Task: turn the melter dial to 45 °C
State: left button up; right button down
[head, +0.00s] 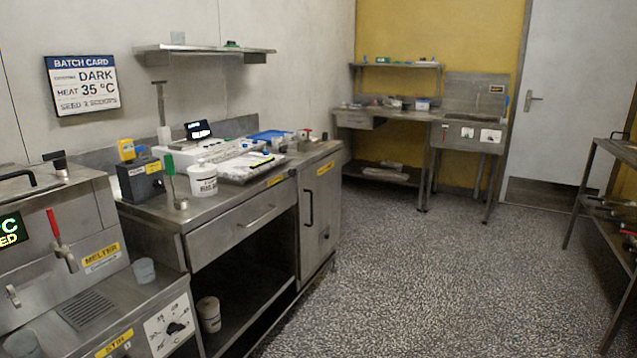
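The melter (30,275) is a steel machine at the lower left, with a yellow MELTER label (100,255). A dial (178,327) with a dark knob sits on a white marked plate at its lower front, near the bottom edge. The scale figures are too small to read surely, so I cannot tell the setting. A dark display (11,230) at the left edge shows a green "C" and yellow "ED"; the rest is cut off. A batch card (82,85) on the wall reads DARK and HEAT 35 °C. Neither of my grippers is in view.
A red-handled tap (62,242), a grey cup (144,270) and a yellow STIR label (114,344) are on the melter. A steel counter (225,208) with a white tub (202,180) stands to its right. The speckled floor (400,280) is clear.

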aim_at(173, 328)
jog(key=z, duration=1.3)
jog(key=i, duration=0.55)
jog(key=u, duration=2.4)
